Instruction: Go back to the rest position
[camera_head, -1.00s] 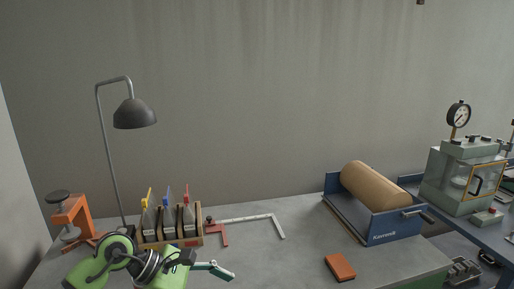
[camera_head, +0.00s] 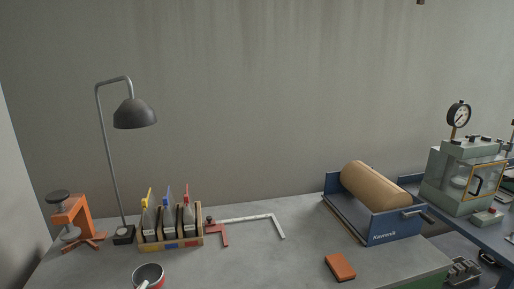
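Neither of my grippers shows in the head view now. The concrete bench (camera_head: 225,265) lies below. A dark pot or cup with a red outside (camera_head: 148,274) stands at the front edge of the picture, with a pale handle-like piece at its rim; its lower part is cut off. A wooden rack (camera_head: 172,243) with several grey bottles with yellow, blue and red tops stands at the back left.
A desk lamp (camera_head: 134,114) and an orange clamp stand (camera_head: 72,222) are at the left. A gauge machine (camera_head: 462,178) stands far right. The bench middle is clear.

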